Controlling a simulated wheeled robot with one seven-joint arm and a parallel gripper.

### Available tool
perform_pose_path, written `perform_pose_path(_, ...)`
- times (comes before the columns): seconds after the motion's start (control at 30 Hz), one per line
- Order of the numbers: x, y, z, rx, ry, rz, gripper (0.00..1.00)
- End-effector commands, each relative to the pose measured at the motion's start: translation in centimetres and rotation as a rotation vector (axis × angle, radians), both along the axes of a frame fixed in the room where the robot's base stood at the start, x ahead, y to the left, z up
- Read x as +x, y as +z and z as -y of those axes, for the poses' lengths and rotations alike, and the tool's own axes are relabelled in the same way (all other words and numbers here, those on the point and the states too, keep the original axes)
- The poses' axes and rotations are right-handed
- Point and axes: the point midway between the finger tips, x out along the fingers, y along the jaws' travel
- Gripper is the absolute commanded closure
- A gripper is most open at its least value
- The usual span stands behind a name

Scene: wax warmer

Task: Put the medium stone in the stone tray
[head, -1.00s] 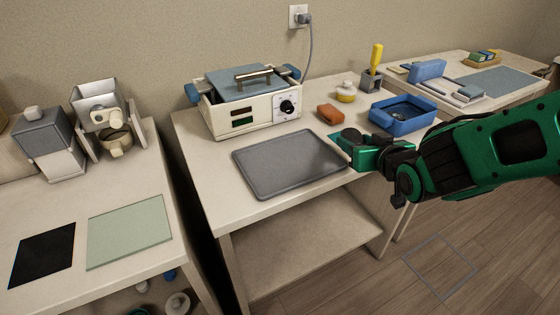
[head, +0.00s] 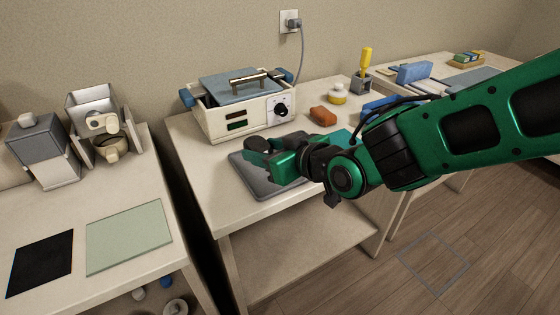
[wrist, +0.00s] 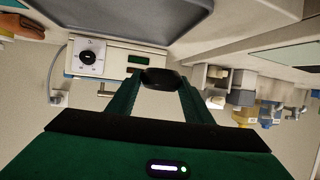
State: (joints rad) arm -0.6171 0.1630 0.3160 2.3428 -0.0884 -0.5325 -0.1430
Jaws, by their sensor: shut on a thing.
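My gripper (head: 262,148) is shut on a dark, rounded stone (head: 256,143). The stone also shows between the fingertips in the wrist view (wrist: 160,78). The grey tray (head: 256,187), shallow with a raised rim, lies on the middle table, and its rim also shows at the top of the wrist view (wrist: 130,15). In the head view my gripper and stone overlap the tray's back part; the wrist view shows the stone apart from the tray. My arm hides the tray's right part.
A cream warmer (head: 237,112) with a blue-grey lid stands behind the tray. The table's front left corner is clear.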

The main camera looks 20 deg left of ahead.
Motion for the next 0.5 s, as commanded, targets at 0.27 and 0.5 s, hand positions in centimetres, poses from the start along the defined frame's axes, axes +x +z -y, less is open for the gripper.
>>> perform_pose_path(0.27, 5.3, -3.1, 1.0, 0.003, -0.004, 0.0, 0.84)
perform_pose_path(0.5, 6.8, -4.2, 1.2, 0.002, 0.0, 0.001, 0.84)
